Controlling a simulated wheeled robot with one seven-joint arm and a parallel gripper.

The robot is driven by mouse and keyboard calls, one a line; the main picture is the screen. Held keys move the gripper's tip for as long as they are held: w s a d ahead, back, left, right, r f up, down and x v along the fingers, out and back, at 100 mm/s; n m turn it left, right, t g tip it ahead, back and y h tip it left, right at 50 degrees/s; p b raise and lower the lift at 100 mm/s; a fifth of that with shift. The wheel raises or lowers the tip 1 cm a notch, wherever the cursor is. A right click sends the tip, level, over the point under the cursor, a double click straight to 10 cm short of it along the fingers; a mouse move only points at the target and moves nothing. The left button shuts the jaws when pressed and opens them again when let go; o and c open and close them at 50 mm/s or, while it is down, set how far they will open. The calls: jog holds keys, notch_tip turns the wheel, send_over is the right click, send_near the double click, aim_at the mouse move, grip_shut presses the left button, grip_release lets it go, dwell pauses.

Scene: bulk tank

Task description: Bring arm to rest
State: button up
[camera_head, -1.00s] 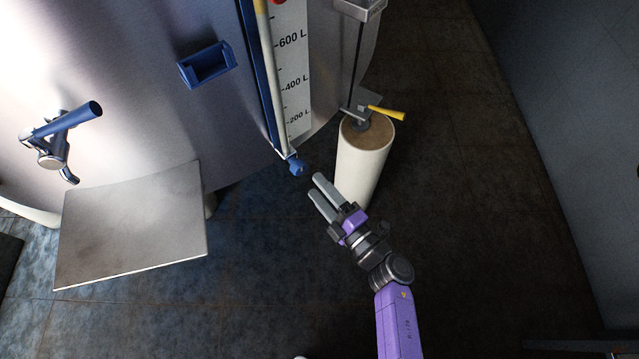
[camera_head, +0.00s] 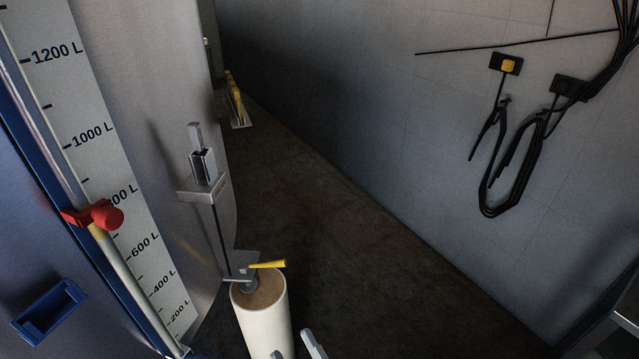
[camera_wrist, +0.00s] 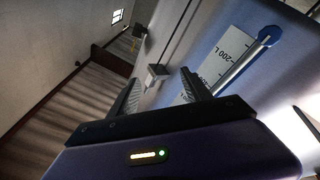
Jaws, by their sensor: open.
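My gripper (camera_wrist: 161,76) shows in the wrist view with its two dark fingers spread apart and nothing held between them. In the head view only the pale fingertips (camera_head: 293,344) show at the bottom edge, in front of the white post. The rest of my arm is out of that view.
The steel tank (camera_head: 150,60) fills the left, with a litre scale (camera_head: 85,130), a red clamp (camera_head: 95,215) and a blue holder (camera_head: 48,312). A white post (camera_head: 265,325) with a yellow handle (camera_head: 267,264) stands by it. Cables (camera_head: 500,205) hang on the wall. Dark floor (camera_head: 330,230) between is clear.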

jog(key=s+d+r+m+g+h+p, duration=0.1)
jog(key=s+d+r+m+h, duration=0.2)
jog(key=s+d, duration=0.5)
jog(key=s+d+r+m+g+h+p, duration=0.1)
jog(key=s+d+r+m+h, duration=0.2)
jog(key=s+d+m, duration=0.3)
jog(key=s+d+r+m+h, duration=0.4)
jog(key=s+d, duration=0.6)
jog(key=s, duration=0.3)
jog(key=shift+s+m+g+h+p, duration=0.3)
jog(key=shift+m+g+h+p, duration=0.1)
jog(key=shift+h, duration=0.1)
